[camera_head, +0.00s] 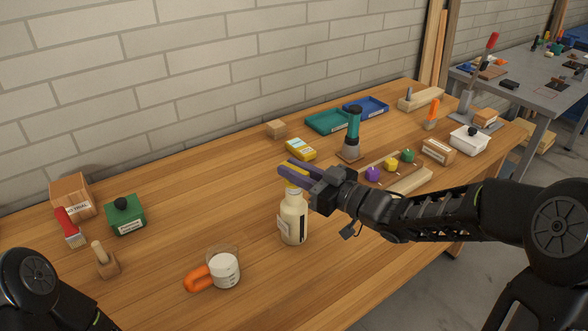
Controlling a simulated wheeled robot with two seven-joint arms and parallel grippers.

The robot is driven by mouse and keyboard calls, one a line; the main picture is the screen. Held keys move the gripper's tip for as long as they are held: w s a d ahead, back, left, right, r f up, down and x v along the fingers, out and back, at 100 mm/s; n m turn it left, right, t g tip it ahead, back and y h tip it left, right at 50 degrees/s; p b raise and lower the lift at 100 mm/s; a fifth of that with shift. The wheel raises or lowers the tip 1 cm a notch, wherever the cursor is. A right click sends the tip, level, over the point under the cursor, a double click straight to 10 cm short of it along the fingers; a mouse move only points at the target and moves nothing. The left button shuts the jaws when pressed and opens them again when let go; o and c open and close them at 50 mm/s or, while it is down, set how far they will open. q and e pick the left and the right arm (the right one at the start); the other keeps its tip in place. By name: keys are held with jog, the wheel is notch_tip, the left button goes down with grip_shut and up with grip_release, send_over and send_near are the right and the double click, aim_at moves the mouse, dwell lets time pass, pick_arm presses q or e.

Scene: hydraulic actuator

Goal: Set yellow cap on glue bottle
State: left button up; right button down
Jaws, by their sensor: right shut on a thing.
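The glue bottle (293,220) stands upright on the wooden table, cream-coloured with a pale neck and a label on its side. My right gripper (290,174) reaches in from the right and is shut on the yellow cap (297,182), right at the top of the bottle. The purple fingers hide part of the cap. I cannot tell whether the cap touches the bottle's neck. My left arm shows at the lower left corner, but its gripper is not in view.
A measuring cup with an orange handle (224,268) stands left of the bottle. A wooden rack with coloured knobs (392,164) lies behind my right forearm. A yellow box (301,149) and a teal-handled tool (352,135) stand behind the bottle.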

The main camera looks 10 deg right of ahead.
jog(key=shift+f+b, duration=0.4)
jog(key=shift+f, duration=0.1)
dwell(0.4)
jog(key=c, duration=1.2)
grip_release()
jog(key=shift+o, duration=0.3)
jog(key=o, duration=0.5)
jog(key=shift+p+v, duration=0.95)
jog(key=shift+v, duration=4.05)
